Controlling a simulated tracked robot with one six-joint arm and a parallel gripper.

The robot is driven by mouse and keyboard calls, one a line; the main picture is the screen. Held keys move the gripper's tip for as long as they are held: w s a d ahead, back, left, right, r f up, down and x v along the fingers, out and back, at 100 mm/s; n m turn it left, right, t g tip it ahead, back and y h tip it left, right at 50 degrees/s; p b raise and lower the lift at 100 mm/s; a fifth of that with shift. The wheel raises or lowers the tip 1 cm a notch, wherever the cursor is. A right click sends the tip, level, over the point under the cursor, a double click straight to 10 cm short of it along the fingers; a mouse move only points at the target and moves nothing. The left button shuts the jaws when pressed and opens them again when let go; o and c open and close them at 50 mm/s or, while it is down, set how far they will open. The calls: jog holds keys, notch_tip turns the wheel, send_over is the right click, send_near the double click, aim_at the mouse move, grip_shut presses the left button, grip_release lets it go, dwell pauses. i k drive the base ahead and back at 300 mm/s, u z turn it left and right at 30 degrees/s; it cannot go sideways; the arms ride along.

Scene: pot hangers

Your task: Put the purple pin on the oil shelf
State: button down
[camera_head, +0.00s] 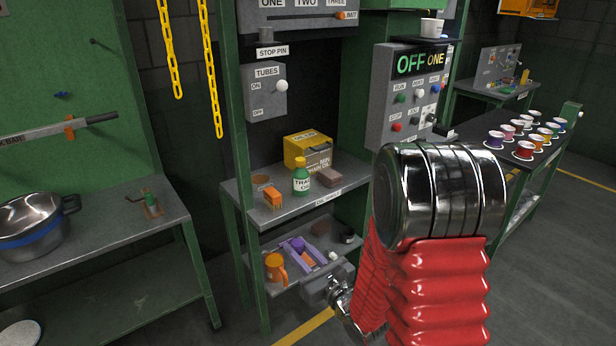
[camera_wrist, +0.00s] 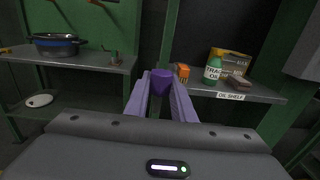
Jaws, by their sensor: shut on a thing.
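The purple pin (camera_wrist: 161,82) is a dark purple, round-topped piece between the pale purple fingers of my gripper (camera_wrist: 161,76) in the wrist view. My gripper is shut on it. In the head view, my gripper (camera_head: 296,253) appears below the oil shelf's front edge, with the pin (camera_head: 298,243) small between the fingers. The oil shelf (camera_head: 240,199) is the grey upper board with a white label on its front edge. It also shows in the wrist view (camera_wrist: 203,90), beyond and to the right of the fingers.
An orange mug (camera_head: 276,267) shows below. A bench with a steel pot (camera_head: 38,212) is at left. Bare shelf shows near the front edge.

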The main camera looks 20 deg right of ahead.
aim_at(344, 167)
jog(key=i, duration=0.85)
jog(key=u, duration=0.05)
